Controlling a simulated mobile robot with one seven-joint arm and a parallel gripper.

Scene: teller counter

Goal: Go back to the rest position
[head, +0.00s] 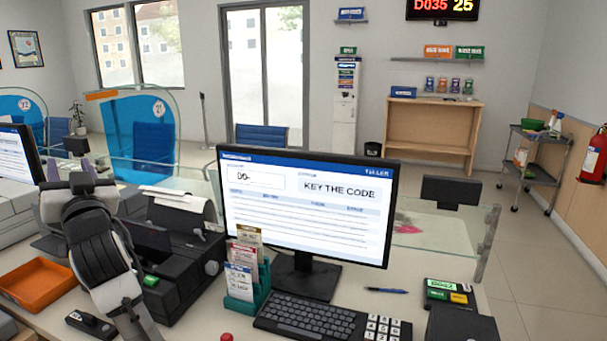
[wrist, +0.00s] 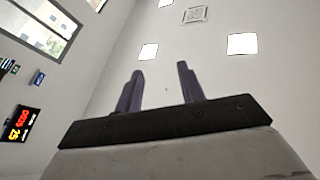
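My gripper (head: 91,168) is raised above the left part of the counter in the head view, with my arm rising from the front edge beneath it. Its two purple-grey fingers point upward. In the wrist view the fingers (wrist: 163,76) stand apart with nothing between them, against the wall and ceiling. The gripper is open and touches no object that I can see. My arm hides part of the counter and of the black printer behind it.
A monitor (head: 302,208) reading "KEY THE CODE" stands mid-counter behind a keyboard (head: 310,319) and a white keypad (head: 381,328). A black printer (head: 178,262) and leaflet holder (head: 240,285) stand right of my arm. An orange tray (head: 38,284) and black handset (head: 91,324) lie left.

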